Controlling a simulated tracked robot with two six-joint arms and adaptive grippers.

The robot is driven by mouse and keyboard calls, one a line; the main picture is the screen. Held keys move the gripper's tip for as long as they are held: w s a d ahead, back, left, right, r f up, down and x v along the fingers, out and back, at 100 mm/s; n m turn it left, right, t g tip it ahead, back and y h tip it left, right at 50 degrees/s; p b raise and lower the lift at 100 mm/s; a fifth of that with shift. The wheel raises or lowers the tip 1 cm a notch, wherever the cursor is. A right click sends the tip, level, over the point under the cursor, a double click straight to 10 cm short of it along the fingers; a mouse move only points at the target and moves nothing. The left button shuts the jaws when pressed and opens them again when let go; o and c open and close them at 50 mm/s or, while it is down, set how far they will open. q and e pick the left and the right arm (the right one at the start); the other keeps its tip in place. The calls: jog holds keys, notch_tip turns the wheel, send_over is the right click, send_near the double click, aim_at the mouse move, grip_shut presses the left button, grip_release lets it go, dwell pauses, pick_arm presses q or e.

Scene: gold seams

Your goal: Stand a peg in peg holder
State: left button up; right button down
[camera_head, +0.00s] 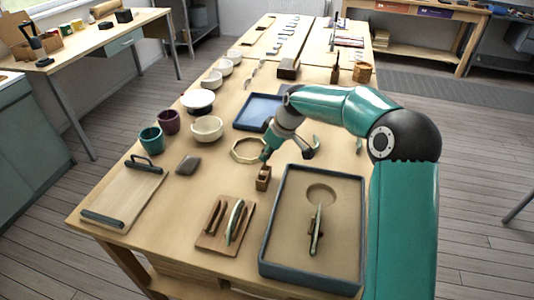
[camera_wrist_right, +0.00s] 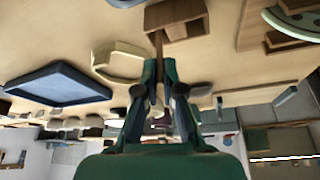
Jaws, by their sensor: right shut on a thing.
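The peg holder (camera_head: 263,182) is a small brown wooden block near the middle of the table. It also shows at the top of the right wrist view (camera_wrist_right: 182,27). My right gripper (camera_head: 266,158) is just above it, with its fingertips close together in the right wrist view (camera_wrist_right: 160,68). It is shut on a thin brown peg (camera_wrist_right: 159,44), which points toward the holder. The peg's far end meets the holder in the picture; I cannot tell whether it is inside or only in front. My left gripper is not in view.
A grey-rimmed tray (camera_head: 272,228) is right of the holder, and a wooden rack (camera_head: 212,243) is in front. An octagonal frame (camera_head: 236,152) and a blue tray (camera_head: 246,122) lie behind. Bowls and cups stand to the left. Bare tabletop lies left of the holder.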

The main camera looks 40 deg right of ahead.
jog(key=shift+f, duration=0.25)
dwell(0.5)
jog(key=c, duration=0.7)
grip_release()
jog(key=shift+c, duration=0.2)
jog(key=shift+r, duration=0.1)
jog(key=shift+r+p, duration=2.1)
jog(key=shift+r, duration=0.85)
jog(key=shift+s, duration=0.1)
